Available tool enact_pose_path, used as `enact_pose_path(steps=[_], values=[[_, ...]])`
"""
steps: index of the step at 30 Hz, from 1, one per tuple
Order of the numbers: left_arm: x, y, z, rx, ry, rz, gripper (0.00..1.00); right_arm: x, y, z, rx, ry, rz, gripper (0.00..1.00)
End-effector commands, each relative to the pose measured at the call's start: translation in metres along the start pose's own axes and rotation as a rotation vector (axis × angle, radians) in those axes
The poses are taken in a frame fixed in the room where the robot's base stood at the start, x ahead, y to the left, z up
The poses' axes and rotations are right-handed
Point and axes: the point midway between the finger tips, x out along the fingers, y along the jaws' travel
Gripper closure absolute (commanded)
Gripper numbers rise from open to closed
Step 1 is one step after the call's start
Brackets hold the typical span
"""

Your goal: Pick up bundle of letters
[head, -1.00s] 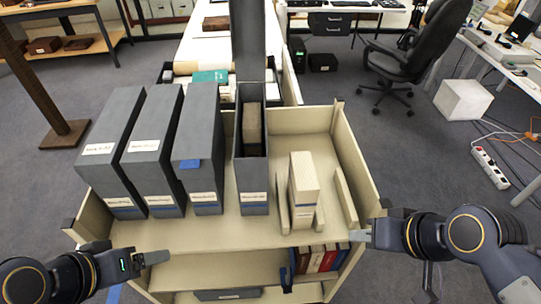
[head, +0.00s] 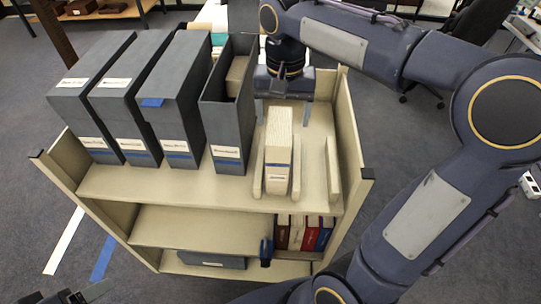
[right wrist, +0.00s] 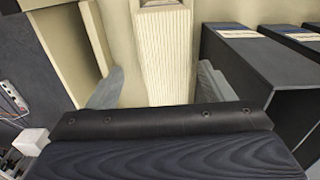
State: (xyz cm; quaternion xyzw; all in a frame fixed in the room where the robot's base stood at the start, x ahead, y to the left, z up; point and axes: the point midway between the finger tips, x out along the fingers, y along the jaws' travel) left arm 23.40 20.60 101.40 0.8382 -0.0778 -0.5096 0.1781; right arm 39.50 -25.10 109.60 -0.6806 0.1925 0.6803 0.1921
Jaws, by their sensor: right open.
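The bundle of letters (head: 278,135), a cream ridged block with a blue band and a white label at its near end, stands on the cart's top shelf between low wooden rails. In the right wrist view the bundle (right wrist: 165,60) runs up the middle. My right gripper (head: 284,110) is open and points down at the bundle's far end, with one finger to each side. Its fingers also show either side of the bundle in the right wrist view (right wrist: 160,88). I cannot tell whether they touch it. My left gripper (head: 78,297) is partly cut off at the bottom left.
An open grey box (head: 229,130) holding a brown item stands just left of the bundle. Several closed grey boxes (head: 173,100) stand further left. A cart side wall (head: 349,130) rises at the right.

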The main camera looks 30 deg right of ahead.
Motion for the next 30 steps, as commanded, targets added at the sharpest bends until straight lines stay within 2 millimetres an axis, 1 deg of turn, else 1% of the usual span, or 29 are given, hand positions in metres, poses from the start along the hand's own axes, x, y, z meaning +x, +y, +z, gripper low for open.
enact_pose_path(steps=[3, 8, 15, 19, 25, 26, 30], values=[[0.001, 0.000, 0.000, 0.000, 0.000, 0.000, 0.26, 0.014, 0.000, 0.000, 0.001, -0.003, 0.003, 0.25], [0.000, 0.000, 0.000, 0.000, 0.000, 0.000, 0.26, 0.031, -0.002, -0.001, 0.000, -0.004, 0.003, 0.25], [-0.001, 0.000, 0.000, 0.000, 0.000, 0.000, 0.26, 0.066, -0.007, -0.004, -0.001, -0.003, 0.002, 0.25], [-0.001, 0.000, 0.000, 0.000, 0.000, 0.000, 0.26, 0.074, -0.007, -0.004, -0.001, -0.001, 0.001, 0.25], [0.000, 0.000, 0.000, 0.000, 0.000, 0.000, 0.26, 0.074, -0.007, -0.004, -0.001, -0.001, 0.000, 0.25], [0.000, 0.000, 0.000, 0.000, 0.000, 0.000, 0.26, 0.074, -0.007, -0.004, -0.001, -0.001, 0.000, 0.28], [0.000, 0.000, 0.000, 0.000, 0.000, 0.000, 0.26, 0.074, -0.007, -0.004, -0.001, -0.001, 0.000, 0.46]])
